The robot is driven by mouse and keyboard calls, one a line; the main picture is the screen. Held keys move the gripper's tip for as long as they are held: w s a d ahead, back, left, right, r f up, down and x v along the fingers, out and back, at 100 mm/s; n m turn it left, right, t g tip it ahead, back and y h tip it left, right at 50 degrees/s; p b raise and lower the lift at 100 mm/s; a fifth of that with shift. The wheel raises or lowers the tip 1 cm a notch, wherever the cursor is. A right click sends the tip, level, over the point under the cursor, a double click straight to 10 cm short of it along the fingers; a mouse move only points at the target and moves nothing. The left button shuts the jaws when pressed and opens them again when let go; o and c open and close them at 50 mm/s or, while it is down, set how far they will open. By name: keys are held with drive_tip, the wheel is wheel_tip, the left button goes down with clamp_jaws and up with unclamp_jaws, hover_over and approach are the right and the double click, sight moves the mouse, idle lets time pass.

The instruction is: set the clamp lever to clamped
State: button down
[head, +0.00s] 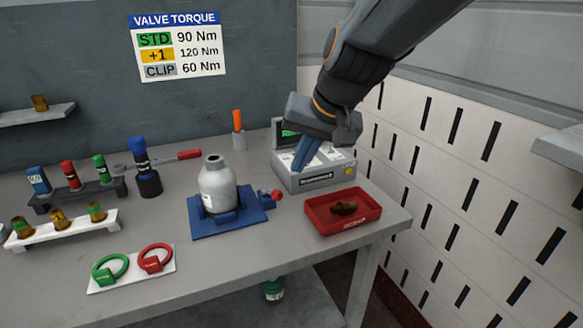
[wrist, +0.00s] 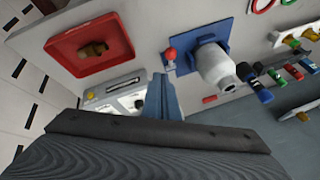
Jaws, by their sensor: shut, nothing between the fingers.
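The clamp lever (head: 275,195) has a red knob and sits at the right edge of the blue clamp base (head: 205,226) on the grey bench. A grey bottle-shaped cylinder (head: 217,185) stands upright in the clamp. In the wrist view the lever's red knob (wrist: 170,54) shows beside the blue base (wrist: 188,28). I cannot tell the lever's setting. My gripper (head: 299,168) has blue fingers, shut and empty, above the bench behind and right of the lever, in front of the grey device. The fingers (wrist: 163,84) point toward the lever area in the wrist view, apart from it.
A red tray (head: 318,221) with a brown part lies right of the lever. A grey device (head: 330,178) stands behind the tray. Green and red rings (head: 155,258) lie on a white plate at front left. Racks of coloured cylinders stand at left.

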drive_tip(key=shift+s+d+r, duration=0.35)
drive_tip(key=shift+s+r, duration=0.2)
drive_tip(key=shift+s, duration=0.15)
drive_tip(key=shift+s+d+r, duration=0.4)
drive_tip(key=shift+s+r, duration=0.2)
drive_tip(key=shift+s, duration=0.05)
drive_tip(key=shift+s+d+r, duration=0.35)
drive_tip(key=shift+s+r, duration=0.2)
drive_tip(key=shift+s, duration=0.15)
drive_tip(key=s+d+f+g+h, duration=0.1)
drive_tip(key=s+d+f, duration=0.3)
drive_tip(key=f, duration=0.6)
drive_tip(key=s+d+f+g+h, duration=0.2)
drive_tip(key=s+d+f, duration=0.3)
drive_tip(key=d+f, duration=0.4)
drive_tip(key=shift+f+n+g, duration=0.4)
drive_tip(key=shift+f+g, duration=0.15)
drive_tip(key=shift+g, duration=0.05)
drive_tip(key=shift+d, duration=0.1)
